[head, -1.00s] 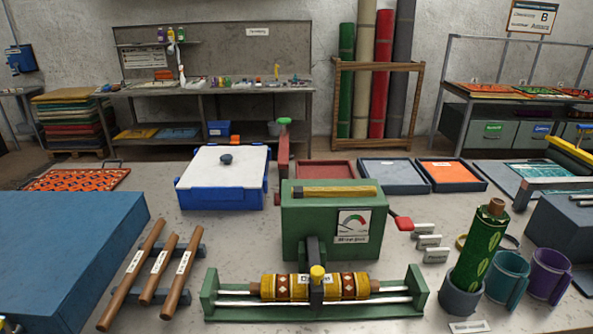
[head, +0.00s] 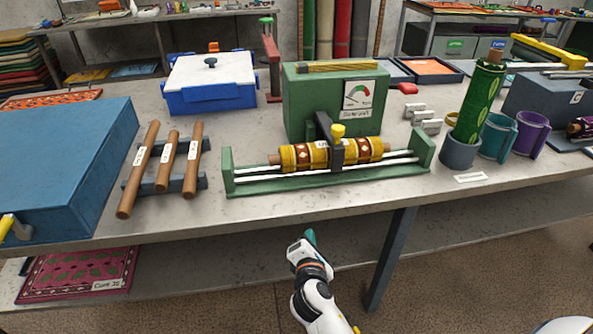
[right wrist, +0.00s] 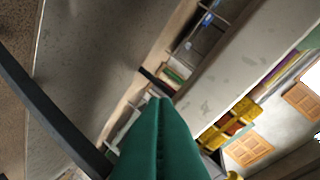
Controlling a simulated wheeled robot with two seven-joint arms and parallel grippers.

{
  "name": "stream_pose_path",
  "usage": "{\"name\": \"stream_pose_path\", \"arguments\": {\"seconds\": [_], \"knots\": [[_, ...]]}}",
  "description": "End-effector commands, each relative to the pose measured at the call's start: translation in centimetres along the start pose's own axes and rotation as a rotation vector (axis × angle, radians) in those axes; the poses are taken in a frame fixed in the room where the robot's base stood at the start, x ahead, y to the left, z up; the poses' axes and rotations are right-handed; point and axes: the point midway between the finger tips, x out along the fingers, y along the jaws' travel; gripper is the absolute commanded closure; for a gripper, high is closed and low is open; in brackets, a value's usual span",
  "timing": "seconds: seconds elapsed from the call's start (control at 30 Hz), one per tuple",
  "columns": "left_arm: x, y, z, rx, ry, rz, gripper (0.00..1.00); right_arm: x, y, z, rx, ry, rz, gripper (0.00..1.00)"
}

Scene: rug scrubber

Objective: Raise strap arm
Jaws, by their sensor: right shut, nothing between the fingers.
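The strap arm (head: 324,126) is a dark grey bar with a yellow knob (head: 338,131). It lies down across a yellow patterned roll (head: 300,157), which rests in a green cradle (head: 290,184) in front of a green machine box (head: 310,100) with a dial. My right gripper (head: 310,238) is in front of the table's front edge, below and apart from the cradle, with teal fingers. Its shut, empty fingers also show in the right wrist view (right wrist: 160,104). My left gripper is not in view.
A rack with three brown rollers (head: 167,160) and a large blue box (head: 60,160) stand left of the cradle. A green roll in a cup (head: 460,153) and two mugs (head: 497,140) stand right. A shelf (head: 240,250) runs under the table. The table's front strip is clear.

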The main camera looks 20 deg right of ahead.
Motion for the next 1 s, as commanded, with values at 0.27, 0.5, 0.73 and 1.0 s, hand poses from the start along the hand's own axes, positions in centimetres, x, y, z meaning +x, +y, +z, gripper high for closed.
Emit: {"name": "stream_pose_path", "arguments": {"seconds": [0.27,0.5,0.73,1.0], "knots": [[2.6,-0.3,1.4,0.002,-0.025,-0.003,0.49,-1.4,-6.8,-7.5,-0.34,0.293,-0.115,1.0],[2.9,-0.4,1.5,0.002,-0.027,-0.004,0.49,-2.2,-9.2,-10.4,-0.483,0.413,-0.124,1.0],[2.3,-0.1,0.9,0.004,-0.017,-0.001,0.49,1.1,-10.1,-11.8,-0.485,0.413,-0.123,1.0],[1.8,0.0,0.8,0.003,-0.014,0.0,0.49,6.4,-11.2,-13.7,-0.482,0.41,-0.124,1.0]]}}
